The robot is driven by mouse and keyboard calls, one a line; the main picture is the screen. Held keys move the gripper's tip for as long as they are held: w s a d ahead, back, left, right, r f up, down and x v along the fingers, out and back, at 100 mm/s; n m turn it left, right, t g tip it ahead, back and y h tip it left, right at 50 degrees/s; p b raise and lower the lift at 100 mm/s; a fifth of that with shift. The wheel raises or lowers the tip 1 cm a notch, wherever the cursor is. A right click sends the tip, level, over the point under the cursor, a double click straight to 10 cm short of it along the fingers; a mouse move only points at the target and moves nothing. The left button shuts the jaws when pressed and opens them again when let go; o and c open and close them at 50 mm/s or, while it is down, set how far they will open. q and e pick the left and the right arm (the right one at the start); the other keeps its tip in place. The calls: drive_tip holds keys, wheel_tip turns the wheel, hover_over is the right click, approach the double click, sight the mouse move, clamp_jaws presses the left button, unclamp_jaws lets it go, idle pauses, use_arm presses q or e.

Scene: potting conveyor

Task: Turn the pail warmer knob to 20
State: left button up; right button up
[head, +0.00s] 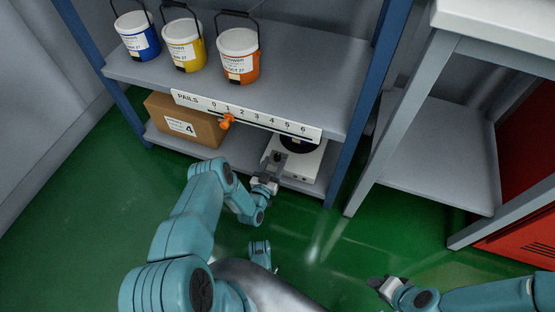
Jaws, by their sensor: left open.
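The pail warmer appears to be the white, low device (309,160) with a dark round top, at the right of the lower shelf. My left gripper (270,174) is open at its front left side and covers part of its front. Small dark details show on that front, but I cannot make out the knob's setting or any number there. I cannot tell whether the fingers touch the knob. My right gripper (386,284) is low at the right, over the green floor and away from the warmer; its jaw opening is unclear.
The upper shelf (310,70) holds a blue pail (141,40), a yellow pail (188,54) and an orange pail (239,66). Its front edge bears a PAILS scale (270,120) with an orange pointer (227,121). A cardboard box (210,137) is left on the lower shelf. A grey table (440,150) stands right.

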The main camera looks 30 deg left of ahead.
use_arm(q)
drive_tip(key=b+x, duration=0.1)
drive_tip(key=x, duration=0.3)
drive_tip(key=shift+f, duration=0.1)
drive_tip(key=shift+w+a, duration=0.1)
drive_tip(key=shift+w, duration=0.2)
use_arm(e)
drive_tip(key=shift+w+d+f+t, duration=0.1)
drive_tip(key=shift+w+f+t, duration=0.2)
drive_tip(key=shift+w+f, duration=0.65)
drive_tip(key=shift+s+f, duration=0.1)
use_arm(q)
drive_tip(key=c, duration=0.9)
drive_tip(key=shift+n+g+y, duration=0.3)
drive_tip(key=shift+n+y, duration=0.3)
drive_tip(key=shift+y, duration=0.3)
drive_tip(key=shift+c, duration=0.2)
drive_tip(key=shift+n+g+y, duration=0.5)
drive_tip(key=shift+n+y, duration=0.3)
drive_tip(key=shift+y, duration=0.4)
drive_tip(key=o, duration=0.9)
drive_tip(key=shift+o, duration=0.2)
